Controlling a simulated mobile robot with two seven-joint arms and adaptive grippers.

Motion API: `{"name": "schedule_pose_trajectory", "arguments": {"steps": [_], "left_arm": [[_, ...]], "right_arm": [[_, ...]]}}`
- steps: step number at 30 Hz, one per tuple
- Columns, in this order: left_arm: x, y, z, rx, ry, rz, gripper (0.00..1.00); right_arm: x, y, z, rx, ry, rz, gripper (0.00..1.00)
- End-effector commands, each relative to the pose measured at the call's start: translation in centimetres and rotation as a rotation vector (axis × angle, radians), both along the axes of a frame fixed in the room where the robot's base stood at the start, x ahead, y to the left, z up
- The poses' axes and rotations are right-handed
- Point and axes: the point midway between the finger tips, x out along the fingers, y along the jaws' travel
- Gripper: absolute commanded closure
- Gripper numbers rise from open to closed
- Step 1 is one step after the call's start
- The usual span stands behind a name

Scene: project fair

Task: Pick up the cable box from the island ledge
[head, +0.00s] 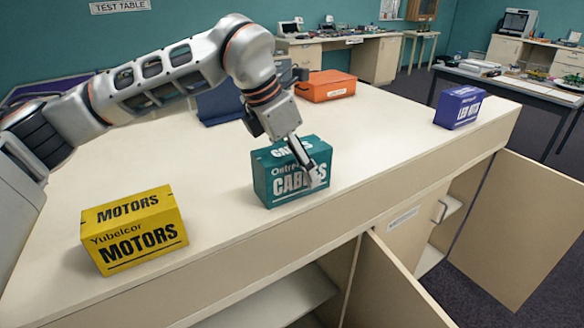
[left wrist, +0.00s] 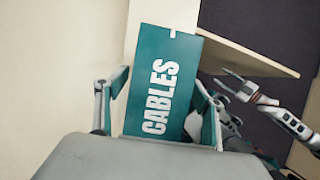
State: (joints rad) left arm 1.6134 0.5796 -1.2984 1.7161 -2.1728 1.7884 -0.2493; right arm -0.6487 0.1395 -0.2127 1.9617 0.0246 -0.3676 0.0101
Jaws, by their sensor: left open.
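The cable box (head: 275,185), teal with white CABLES lettering, stands upright on the cream island ledge (head: 220,215) near its front edge. My left gripper (head: 303,160) points down at it, one finger showing in front of the box's lettered face; the other finger is hidden in the head view. In the left wrist view the cable box (left wrist: 158,85) lies between the two spread fingers of my left gripper (left wrist: 163,92). Whether either finger touches it I cannot tell. My right gripper (left wrist: 228,83) shows only in the left wrist view, fingers apart and empty, beyond the ledge.
A yellow motors box (head: 135,230) stands to the left, and a purple box (head: 458,107) at the far right. An orange case (head: 326,86) lies behind the cable box. Cabinet doors (head: 525,225) hang open below the ledge. The ledge between the boxes is clear.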

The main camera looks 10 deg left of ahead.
Motion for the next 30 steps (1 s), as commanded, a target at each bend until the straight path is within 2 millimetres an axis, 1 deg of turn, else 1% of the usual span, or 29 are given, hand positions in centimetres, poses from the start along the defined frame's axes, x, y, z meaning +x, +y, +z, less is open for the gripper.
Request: {"name": "schedule_pose_trajectory", "arguments": {"steps": [3,6,30], "left_arm": [[0.4,-0.4,-1.3,-0.001,0.003,0.001,0.32],[0.5,-0.6,-1.9,-0.001,0.001,0.001,0.32],[0.6,-0.6,-2.5,0.0,0.0,0.0,0.32]], "right_arm": [[0.0,0.0,0.3,0.0,-0.001,0.001,0.6],[0.1,0.0,0.3,0.0,-0.002,0.001,0.6],[0.0,0.0,0.0,0.0,-0.001,0.001,0.6]]}}
